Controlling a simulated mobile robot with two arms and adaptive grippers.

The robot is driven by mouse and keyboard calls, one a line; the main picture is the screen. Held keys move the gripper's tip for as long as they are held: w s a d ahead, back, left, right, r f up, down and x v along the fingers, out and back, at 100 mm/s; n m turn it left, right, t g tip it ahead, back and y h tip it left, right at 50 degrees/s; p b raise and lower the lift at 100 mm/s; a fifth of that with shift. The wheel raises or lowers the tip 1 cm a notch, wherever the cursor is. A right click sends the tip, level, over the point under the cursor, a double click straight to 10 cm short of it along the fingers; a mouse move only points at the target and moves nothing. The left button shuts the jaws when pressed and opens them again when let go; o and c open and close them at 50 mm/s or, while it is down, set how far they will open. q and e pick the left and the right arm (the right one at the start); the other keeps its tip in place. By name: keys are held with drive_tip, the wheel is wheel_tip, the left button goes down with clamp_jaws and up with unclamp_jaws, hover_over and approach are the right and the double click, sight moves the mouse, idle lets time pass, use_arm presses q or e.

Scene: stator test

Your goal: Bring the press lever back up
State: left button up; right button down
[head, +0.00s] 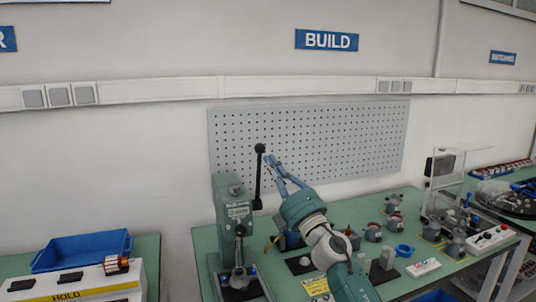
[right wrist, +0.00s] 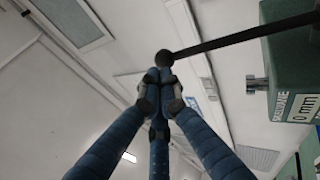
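The green press (head: 232,205) stands on the left end of the middle bench. Its black lever (head: 258,182) stands up nearly straight, with the round knob (head: 260,148) on top. My right gripper (head: 268,158) is just right of the knob, its fingers pointing up and left. In the right wrist view the fingertips (right wrist: 159,76) come together, and the knob (right wrist: 165,58) sits right at their ends, not between them. I cannot tell whether they touch it. The lever rod (right wrist: 235,38) runs right, towards the press body (right wrist: 293,75). My left gripper is not in view.
A grey pegboard (head: 330,140) hangs on the wall behind. Several grey motor parts (head: 373,232), a blue ring (head: 404,250) and a white switch box (head: 423,267) are on the bench right of my arm. A blue bin (head: 82,250) is on the left bench.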

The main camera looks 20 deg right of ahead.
sight(264, 147)
drive_tip(key=shift+x, duration=1.25)
drive_tip(key=shift+w+r, duration=0.2)
drive_tip(key=shift+w, duration=0.3)
drive_tip(key=shift+w+r+p, duration=0.35)
drive_tip(key=shift+w+r, duration=0.3)
drive_tip(key=shift+r, duration=0.05)
drive_tip(key=w+p, duration=0.1)
drive_tip(key=p, duration=0.1)
drive_tip(key=w+p, duration=0.1)
drive_tip(key=p, duration=0.1)
drive_tip(key=shift+r+g+h+p, duration=0.25)
drive_tip(key=shift+g+h+p, duration=0.05)
drive_tip(key=shift+g+p, duration=0.1)
drive_tip(key=shift+w+r+p, duration=0.1)
drive_tip(key=shift+w+p, duration=0.2)
drive_tip(key=shift+w, duration=0.05)
drive_tip(key=shift+w+f+b, duration=0.2)
drive_tip(key=shift+w+b, duration=0.15)
drive_tip(key=shift+b, duration=0.25)
drive_tip(key=shift+w, duration=0.35)
drive_tip(key=shift+d+m, duration=0.1)
drive_tip(key=shift+m, duration=0.2)
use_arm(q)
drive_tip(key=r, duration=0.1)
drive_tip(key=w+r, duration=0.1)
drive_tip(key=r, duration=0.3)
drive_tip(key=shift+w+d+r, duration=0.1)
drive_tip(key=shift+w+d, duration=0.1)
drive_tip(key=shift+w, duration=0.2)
